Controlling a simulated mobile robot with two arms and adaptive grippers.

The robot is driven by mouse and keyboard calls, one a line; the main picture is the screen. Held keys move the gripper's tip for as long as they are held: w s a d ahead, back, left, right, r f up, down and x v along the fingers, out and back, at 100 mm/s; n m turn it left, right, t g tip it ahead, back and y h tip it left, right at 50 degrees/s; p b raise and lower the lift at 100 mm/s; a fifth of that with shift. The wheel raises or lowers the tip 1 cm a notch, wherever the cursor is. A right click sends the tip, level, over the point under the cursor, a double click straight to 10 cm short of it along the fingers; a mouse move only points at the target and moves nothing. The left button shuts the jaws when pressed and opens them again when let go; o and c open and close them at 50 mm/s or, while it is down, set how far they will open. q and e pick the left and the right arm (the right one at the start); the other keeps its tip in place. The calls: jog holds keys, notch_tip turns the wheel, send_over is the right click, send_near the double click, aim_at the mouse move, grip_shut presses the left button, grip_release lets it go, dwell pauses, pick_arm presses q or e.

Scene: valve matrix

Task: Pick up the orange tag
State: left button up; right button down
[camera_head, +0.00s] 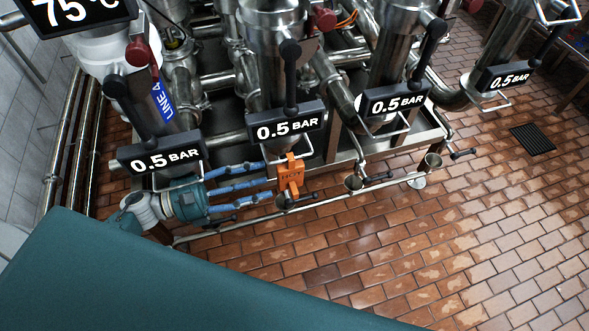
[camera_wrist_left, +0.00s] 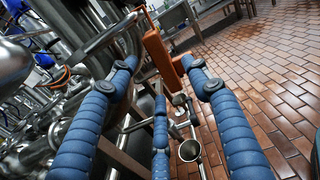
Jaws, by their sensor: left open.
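The orange tag (camera_head: 291,176) hangs below a valve handle on the pipework, under the second 0.5 BAR display from the left. My left gripper (camera_head: 268,180) comes in from the left with its blue padded fingers open, their tips close beside the tag. In the left wrist view the tag (camera_wrist_left: 161,57) shows tilted, just beyond and between the spread fingertips (camera_wrist_left: 160,72). I cannot tell whether any finger touches it. My right gripper is not in view.
Several steel valves with 0.5 BAR displays (camera_head: 288,125) stand in a row behind the tag. A horizontal pipe (camera_head: 325,194) with small cups (camera_head: 354,183) and black handles runs in front, close under the fingers. The tiled floor (camera_head: 450,250) at right is mostly open, with a drain grate (camera_head: 531,139).

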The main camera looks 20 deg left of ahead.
aim_at(292, 174)
pick_arm(q)
jog(key=p+x, duration=0.1)
jog(key=x, duration=0.1)
jog(key=p+x, duration=0.1)
jog(key=x, duration=0.2)
jog(key=p+x, duration=0.1)
jog(key=x, duration=0.2)
jog(key=shift+s+d+r, duration=0.1)
jog(key=shift+d+r, duration=0.15)
jog(key=shift+r, duration=0.15)
jog(key=shift+d+f, duration=0.1)
jog(key=shift+d, duration=0.1)
grip_shut()
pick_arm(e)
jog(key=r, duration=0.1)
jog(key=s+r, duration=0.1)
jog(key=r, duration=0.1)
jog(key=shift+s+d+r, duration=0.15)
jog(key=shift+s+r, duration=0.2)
